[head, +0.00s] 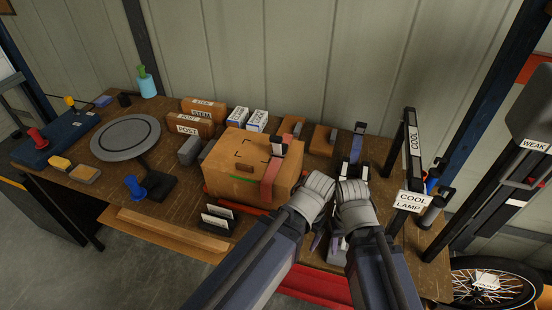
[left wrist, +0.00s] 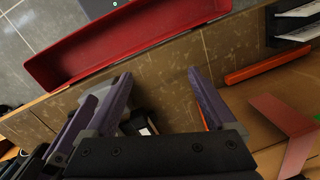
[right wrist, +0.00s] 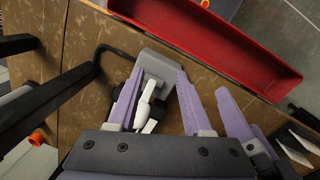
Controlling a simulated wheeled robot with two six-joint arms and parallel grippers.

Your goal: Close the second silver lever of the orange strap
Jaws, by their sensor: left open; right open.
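A red-orange strap (head: 270,178) runs down the front of a cardboard box (head: 235,165), with a dark and pale buckle (head: 279,149) on top. A pinkish strap piece also shows in the left wrist view (left wrist: 292,130). I cannot make out a second silver lever. My left gripper (head: 317,242) and right gripper (head: 338,240) are close together, right of the box at the table's front. Both are open, with purple fingers. A grey device with a white lever-like part (right wrist: 148,95) lies between or under the right fingers; contact is unclear. The left gripper (left wrist: 158,90) shows nothing clearly held.
A red tray (right wrist: 220,45) lies along the table's front edge. A black frame with a COOL sign (head: 413,140) stands to the right. A round grey turntable (head: 125,137) and several small boxes occupy the left and back. A dark cable (right wrist: 100,55) runs by the grey device.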

